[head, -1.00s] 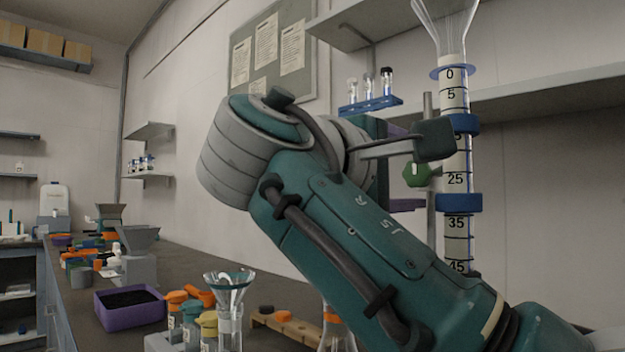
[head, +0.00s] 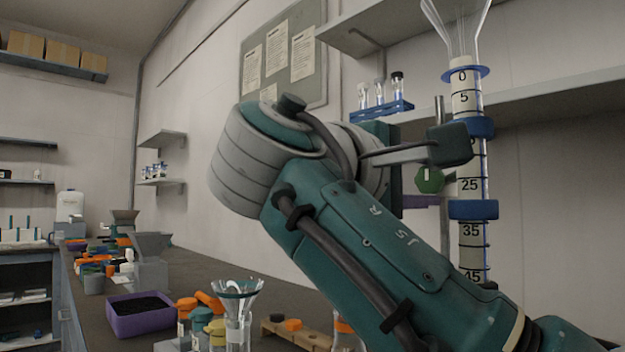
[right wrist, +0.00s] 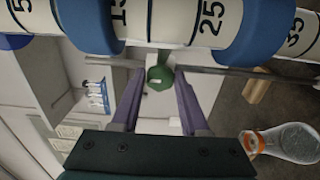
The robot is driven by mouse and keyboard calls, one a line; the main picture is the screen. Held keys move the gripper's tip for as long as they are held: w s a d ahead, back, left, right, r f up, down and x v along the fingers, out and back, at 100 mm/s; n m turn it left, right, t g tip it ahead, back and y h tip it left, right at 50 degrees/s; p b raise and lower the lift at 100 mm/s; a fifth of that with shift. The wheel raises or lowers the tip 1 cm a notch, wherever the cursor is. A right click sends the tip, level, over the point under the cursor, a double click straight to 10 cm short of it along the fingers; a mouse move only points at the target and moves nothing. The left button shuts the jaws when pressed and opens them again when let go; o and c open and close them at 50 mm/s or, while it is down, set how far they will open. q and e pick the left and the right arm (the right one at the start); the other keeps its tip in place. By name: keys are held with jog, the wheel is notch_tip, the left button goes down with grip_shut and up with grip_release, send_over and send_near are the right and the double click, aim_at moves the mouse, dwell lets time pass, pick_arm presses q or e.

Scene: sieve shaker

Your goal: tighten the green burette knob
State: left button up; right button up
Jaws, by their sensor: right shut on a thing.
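The burette is a tall clear graduated tube with blue bands (head: 474,209) at the right of the head view. It stands upright with a flared top. The green burette knob (head: 429,180) sits just left of it and bears a pale mark. In the right wrist view the knob (right wrist: 160,77) shows between the purple fingertips of my right gripper (right wrist: 161,74). That gripper is shut on the knob. In the head view my arm and wrist hide most of the gripper; a purple finger shows beside the knob. My left gripper is not in view.
A funnel in a glass vessel (head: 237,300), capped bottles (head: 201,320) and a purple tray (head: 139,315) stand on the bench at left. A blue rack of tubes (head: 383,110) is behind my wrist. A flask (right wrist: 292,142) is near the gripper in the wrist view.

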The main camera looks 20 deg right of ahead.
grip_shut()
jog(key=m+b, duration=0.2)
jog(key=m, duration=0.1)
jog(key=shift+f+m+b, duration=0.3)
jog(key=shift+f, duration=0.05)
jog(key=shift+m+b, duration=0.35)
jog(key=shift+m, duration=0.15)
jog(key=shift+r+m, duration=0.25)
jog(key=shift+m, duration=0.25)
jog(key=o, duration=1)
grip_release()
jog(key=shift+r, duration=0.1)
